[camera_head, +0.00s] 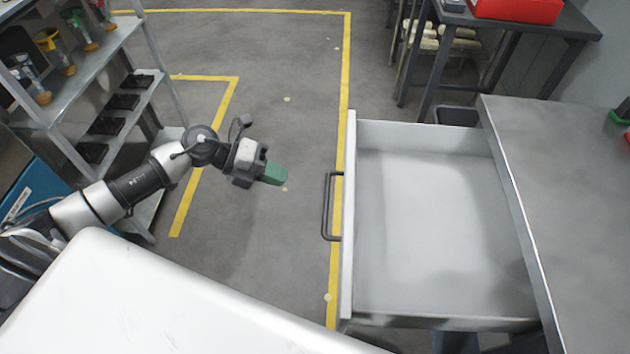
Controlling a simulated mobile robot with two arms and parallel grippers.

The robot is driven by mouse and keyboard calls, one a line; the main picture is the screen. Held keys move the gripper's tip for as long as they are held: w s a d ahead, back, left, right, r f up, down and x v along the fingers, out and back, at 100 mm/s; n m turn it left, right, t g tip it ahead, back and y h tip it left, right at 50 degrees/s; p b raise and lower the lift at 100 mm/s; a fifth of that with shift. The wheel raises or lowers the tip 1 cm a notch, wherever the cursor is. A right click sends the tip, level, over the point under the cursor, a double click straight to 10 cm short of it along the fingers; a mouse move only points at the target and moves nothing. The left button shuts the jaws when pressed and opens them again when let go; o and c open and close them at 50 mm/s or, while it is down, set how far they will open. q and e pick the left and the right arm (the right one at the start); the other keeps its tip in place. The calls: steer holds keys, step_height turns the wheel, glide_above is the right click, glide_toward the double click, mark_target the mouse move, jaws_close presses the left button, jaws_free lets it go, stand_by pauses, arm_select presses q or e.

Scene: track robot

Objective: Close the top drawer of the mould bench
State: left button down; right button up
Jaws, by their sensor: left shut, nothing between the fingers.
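The top drawer (430,220) of the mould bench (575,215) is pulled far out to the left, and its light grey inside looks empty. Its front panel (348,240) faces left and carries a dark bar handle (328,206). My left gripper (286,176) is shut and empty, with green fingertips. In the picture it is a short way left of the handle, apart from it, and points right towards the drawer front. My right gripper is not in view.
A metal shelf rack (70,100) with funnels and dark trays stands at the left. A dark table (510,20) with a red bin (517,8) stands at the back right. The grey floor (285,60) with yellow lines is clear between rack and drawer.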

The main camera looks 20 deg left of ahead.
arm_select(q)
steer(key=r+x, duration=0.1)
steer(key=x, duration=0.7)
steer(key=shift+w+d+p, duration=0.25)
steer(key=shift+d+p, duration=0.1)
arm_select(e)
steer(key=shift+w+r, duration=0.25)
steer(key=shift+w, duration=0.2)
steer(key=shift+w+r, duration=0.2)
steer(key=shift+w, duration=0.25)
arm_select(q)
steer(key=shift+f, duration=0.1)
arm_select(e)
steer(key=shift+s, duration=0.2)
